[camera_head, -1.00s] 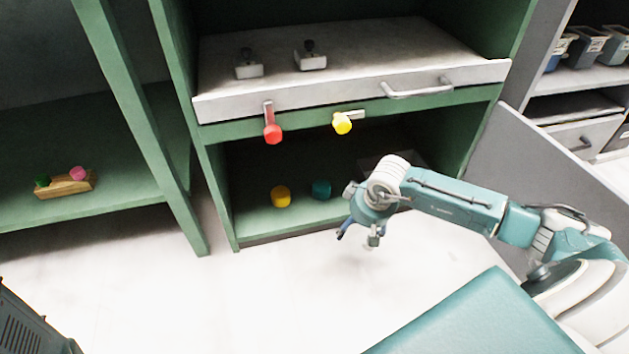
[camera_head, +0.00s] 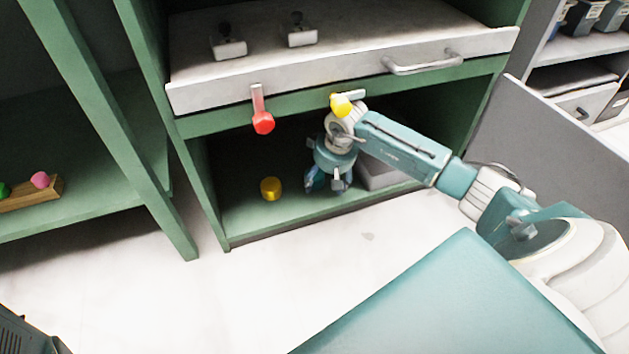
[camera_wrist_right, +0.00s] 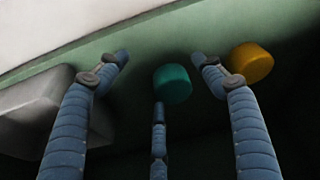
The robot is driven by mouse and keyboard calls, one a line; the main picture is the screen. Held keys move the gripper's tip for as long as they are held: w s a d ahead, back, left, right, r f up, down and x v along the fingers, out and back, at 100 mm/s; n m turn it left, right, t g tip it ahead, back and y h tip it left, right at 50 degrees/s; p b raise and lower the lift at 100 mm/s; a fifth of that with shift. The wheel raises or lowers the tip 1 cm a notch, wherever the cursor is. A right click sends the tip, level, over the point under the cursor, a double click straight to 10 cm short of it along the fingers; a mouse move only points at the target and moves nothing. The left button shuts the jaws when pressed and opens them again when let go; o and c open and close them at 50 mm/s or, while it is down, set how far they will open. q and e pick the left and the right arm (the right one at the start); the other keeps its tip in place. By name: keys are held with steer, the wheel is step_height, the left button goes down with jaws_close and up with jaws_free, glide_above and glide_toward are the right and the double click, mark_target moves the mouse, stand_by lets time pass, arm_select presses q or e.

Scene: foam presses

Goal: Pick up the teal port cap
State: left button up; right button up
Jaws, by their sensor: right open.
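The teal port cap (camera_wrist_right: 173,84) is a short round cylinder on the green shelf floor, seen in the right wrist view between my spread fingers. In the head view it is hidden behind my right gripper (camera_head: 328,186). My right gripper, also in the right wrist view (camera_wrist_right: 160,85), is open and empty, with its fingers around the cap's place and one fingertip just in front of it. I cannot tell whether any finger touches the cap. My left gripper is not in view.
A yellow-orange cap (camera_head: 270,188) stands left of my right gripper, close to one finger in the right wrist view. A grey box (camera_head: 385,174) is on the other side. Above hang a red knob (camera_head: 263,123) and a yellow knob (camera_head: 341,105), under the drawer (camera_head: 300,80).

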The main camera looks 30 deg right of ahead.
mark_target(315, 178)
steer(key=w+b, duration=0.2)
steer(key=w+f+b, duration=0.1)
steer(key=w, duration=0.2)
steer(key=shift+f+b, duration=0.1)
steer(key=shift+b, duration=0.25)
steer(key=c, duration=1.2)
